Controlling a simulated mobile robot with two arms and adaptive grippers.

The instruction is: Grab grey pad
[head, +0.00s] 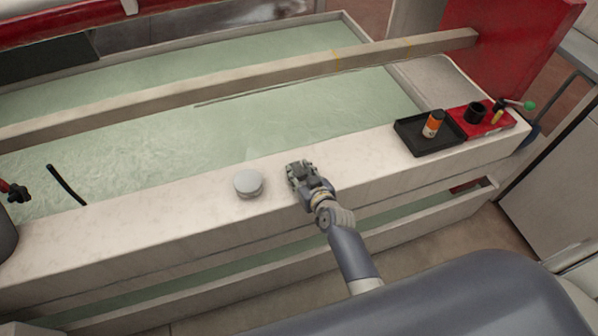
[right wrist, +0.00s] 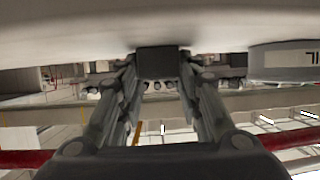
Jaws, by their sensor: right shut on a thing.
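My right gripper (head: 298,172) is at the pale ledge in the head view, right of a round light-grey disc. In the right wrist view, its two fingers are shut on a small dark-grey block (right wrist: 160,62), which looks like the grey pad. The block sits between the fingertips, close against the pale ledge surface (right wrist: 80,30); I cannot tell whether it touches it. In the head view the pad is mostly hidden by the fingers. My left gripper is not in view.
The round light-grey disc (head: 248,183) stands on the ledge (head: 160,215); it also shows in the right wrist view (right wrist: 285,60). A black tray (head: 420,147) with an orange-and-white bottle (head: 433,124) and a red holder (head: 482,122) are further right. Greenish water fills the basin (head: 270,110) behind.

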